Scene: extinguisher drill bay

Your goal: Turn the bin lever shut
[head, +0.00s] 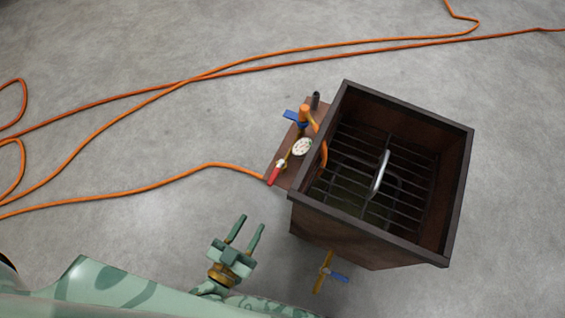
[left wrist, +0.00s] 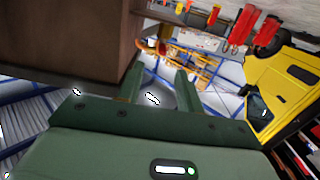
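A dark brown open bin (head: 405,100) with a metal grate inside stands on the floor, right of centre in the head view. A blue lever (head: 339,277) on a brass-coloured fitting sticks out low at its near side. Another blue handle (head: 291,115) and a red handle (head: 274,175) sit by a round gauge (head: 302,147) on the bin's left side ledge. I cannot tell from the labels which is the bin lever. My left gripper (head: 252,222) is open and empty, left of the bin's near corner and apart from it. The bin's brown wall (left wrist: 70,45) fills the left wrist view's upper left.
Orange hoses (head: 210,75) cross the grey floor, one reaching the ledge. A silver curved handle (head: 380,172) shows over the grate. In the left wrist view, a yellow vehicle (left wrist: 280,80) and red extinguishers (left wrist: 240,27) stand in the background. Floor around my gripper is clear.

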